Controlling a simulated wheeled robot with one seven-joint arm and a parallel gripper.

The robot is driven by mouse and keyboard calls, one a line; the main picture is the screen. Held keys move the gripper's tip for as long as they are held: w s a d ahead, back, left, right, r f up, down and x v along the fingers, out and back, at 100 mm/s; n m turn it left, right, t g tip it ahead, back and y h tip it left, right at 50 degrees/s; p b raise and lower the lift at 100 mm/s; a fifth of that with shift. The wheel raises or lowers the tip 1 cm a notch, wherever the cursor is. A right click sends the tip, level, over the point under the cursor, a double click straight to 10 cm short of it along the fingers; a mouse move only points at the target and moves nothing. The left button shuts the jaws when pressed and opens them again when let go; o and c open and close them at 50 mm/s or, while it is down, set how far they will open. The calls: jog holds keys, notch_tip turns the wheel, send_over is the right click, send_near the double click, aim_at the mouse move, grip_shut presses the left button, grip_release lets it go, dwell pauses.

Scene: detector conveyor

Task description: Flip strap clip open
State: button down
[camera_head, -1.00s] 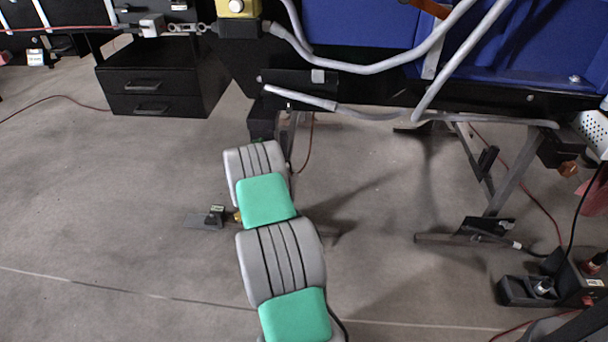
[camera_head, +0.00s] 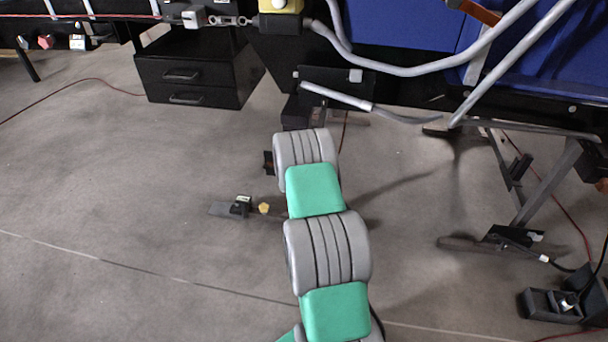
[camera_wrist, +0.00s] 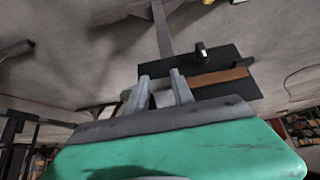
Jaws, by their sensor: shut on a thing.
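In the wrist view my gripper (camera_wrist: 161,92) has two grey fingers close together, shut on a small pale grey piece (camera_wrist: 163,99). I cannot tell whether this piece is the strap clip. Just beyond the fingers is a black plate (camera_wrist: 222,58) with a brown strip (camera_wrist: 215,76) across it and a small black knob (camera_wrist: 201,51). In the head view my green and grey arm reaches up the picture toward the conveyor's underside. My fingers cannot be made out there, and no strap clip can be told there.
The conveyor frame with grey pipes (camera_head: 400,70) and blue panels (camera_head: 395,25) spans the top. A black drawer unit (camera_head: 195,75) stands at left. A metal stand leg (camera_head: 550,180) and a black box (camera_head: 555,304) stand at right. Open floor lies at lower left.

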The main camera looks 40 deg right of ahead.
jog(key=c, duration=1.1)
grip_release()
jog(key=shift+a+r, duration=0.1)
jog(key=shift+r, duration=0.15)
jog(key=s+a+r+p, duration=0.1)
jog(key=s+a, duration=0.2)
jog(key=s+a+r+p, duration=0.1)
jog(key=s+a, duration=0.2)
jog(key=a, duration=0.1)
jog(key=s+a+r+p, duration=0.1)
jog(key=s+a, duration=0.2)
jog(key=a, duration=0.1)
jog(key=shift+s+r, duration=0.25)
jog(key=shift+s, duration=0.15)
